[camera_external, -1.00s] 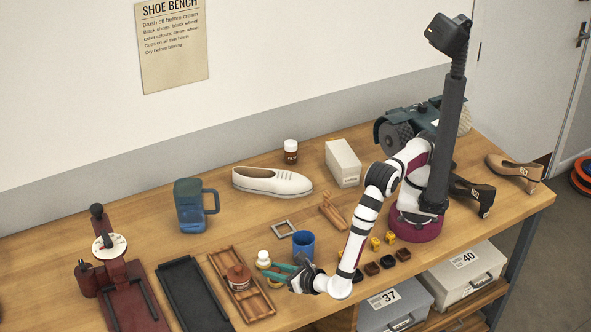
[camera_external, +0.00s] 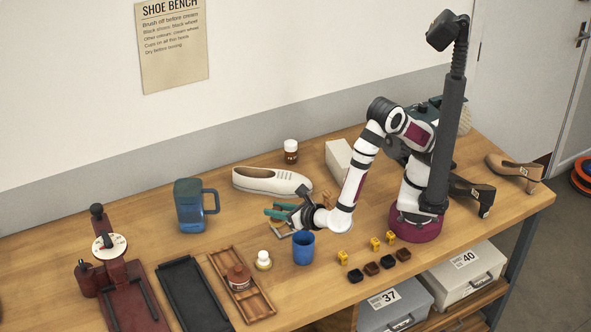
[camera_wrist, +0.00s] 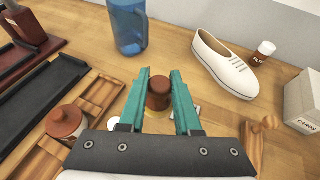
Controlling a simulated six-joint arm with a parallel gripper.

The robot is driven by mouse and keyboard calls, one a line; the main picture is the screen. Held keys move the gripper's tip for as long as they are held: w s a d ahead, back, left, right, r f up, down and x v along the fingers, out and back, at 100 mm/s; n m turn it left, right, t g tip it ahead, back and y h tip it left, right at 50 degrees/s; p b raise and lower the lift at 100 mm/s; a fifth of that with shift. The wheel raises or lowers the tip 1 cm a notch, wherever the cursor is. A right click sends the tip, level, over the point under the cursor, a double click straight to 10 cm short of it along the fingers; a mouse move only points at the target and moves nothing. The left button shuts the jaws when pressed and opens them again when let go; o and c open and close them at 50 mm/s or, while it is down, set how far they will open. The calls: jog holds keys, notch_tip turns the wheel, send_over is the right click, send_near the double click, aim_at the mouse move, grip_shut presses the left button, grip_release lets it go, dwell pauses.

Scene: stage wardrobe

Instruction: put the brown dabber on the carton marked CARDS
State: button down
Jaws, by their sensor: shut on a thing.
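My gripper (camera_wrist: 160,78) has its teal fingers shut on the brown dabber (camera_wrist: 158,90), which shows a rounded brown top in the wrist view. In the external view my gripper (camera_external: 272,212) is raised over the bench in front of the shoe; the dabber is not clear there. A pale carton (camera_external: 337,152) stands at the back of the bench, right of the shoe, partly hidden by my arm. It also shows at the right edge of the wrist view (camera_wrist: 303,98), with small lettering that starts with CAR. Its top looks bare.
A blue jug (camera_external: 189,206) stands left. Small yellow and dark blocks lie by my base.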

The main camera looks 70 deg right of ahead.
jog(key=w+d+r+m+g+h, duration=0.1)
jog(key=d+r+m+g+h, duration=0.2)
jog(key=d, duration=0.7)
jog(key=w+d+r+m+g+h, duration=0.1)
jog(key=w+d+m+g+h, duration=0.2)
jog(key=d, duration=0.7)
jog(key=s+d+r+m+g+h, duration=0.2)
jog(key=s+d+m+g, duration=0.35)
jog(key=d, duration=0.45)
jog(key=m+g+y, duration=0.1)
jog(key=m+g, duration=0.5)
send_over(341, 154)
notch_tip(341, 154, down, 8)
jog(key=shift+d+f, duration=0.1)
jog(key=shift+f, duration=0.05)
jog(key=shift+f, duration=0.15)
jog(key=c, duration=0.6)
grip_release()
